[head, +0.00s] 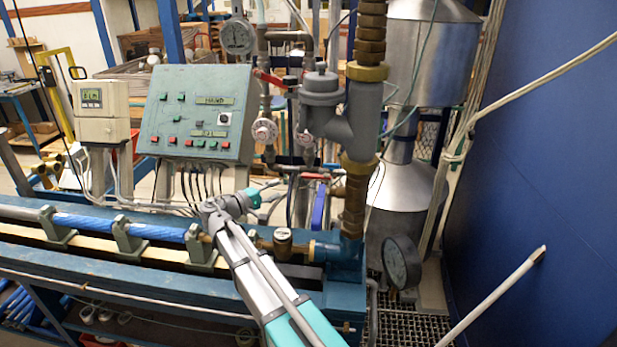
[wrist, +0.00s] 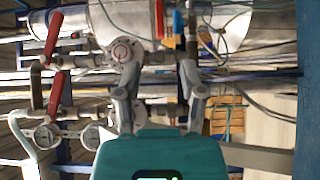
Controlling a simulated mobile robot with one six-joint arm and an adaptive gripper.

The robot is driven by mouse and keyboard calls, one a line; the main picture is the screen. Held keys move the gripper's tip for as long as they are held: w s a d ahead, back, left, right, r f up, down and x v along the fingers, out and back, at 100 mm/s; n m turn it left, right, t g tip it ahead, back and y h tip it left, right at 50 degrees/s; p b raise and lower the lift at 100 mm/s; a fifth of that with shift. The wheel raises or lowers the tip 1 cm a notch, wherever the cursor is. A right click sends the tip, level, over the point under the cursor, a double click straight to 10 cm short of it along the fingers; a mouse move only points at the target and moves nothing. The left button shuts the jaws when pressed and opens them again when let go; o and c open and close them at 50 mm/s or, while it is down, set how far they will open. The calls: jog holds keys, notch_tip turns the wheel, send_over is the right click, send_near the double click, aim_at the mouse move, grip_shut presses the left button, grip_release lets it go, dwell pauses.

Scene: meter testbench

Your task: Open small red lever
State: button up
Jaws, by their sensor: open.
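A small red lever (head: 315,176) sits on the low pipework left of the brass column, just above a blue lever (head: 319,205). A small red part that looks like this lever (wrist: 178,25) shows at the top of the wrist view, beside a blue handle (wrist: 191,20). My gripper (head: 262,190) is in front of the pipework, left of and a little below the small red lever, apart from it. In the wrist view my gripper (wrist: 160,72) has its two fingers spread with nothing between them. The lever's mount is too small to make out.
A green control panel (head: 197,112) stands at left. The blue bench (head: 130,262) runs below my arm. A pressure gauge (head: 401,262) and blue wall (head: 550,170) are at right.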

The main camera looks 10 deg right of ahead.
aim_at(306, 177)
jog(key=x, duration=1.2)
jog(key=shift+w+d, duration=0.1)
jog(key=shift+d, duration=0.3)
grip_shut()
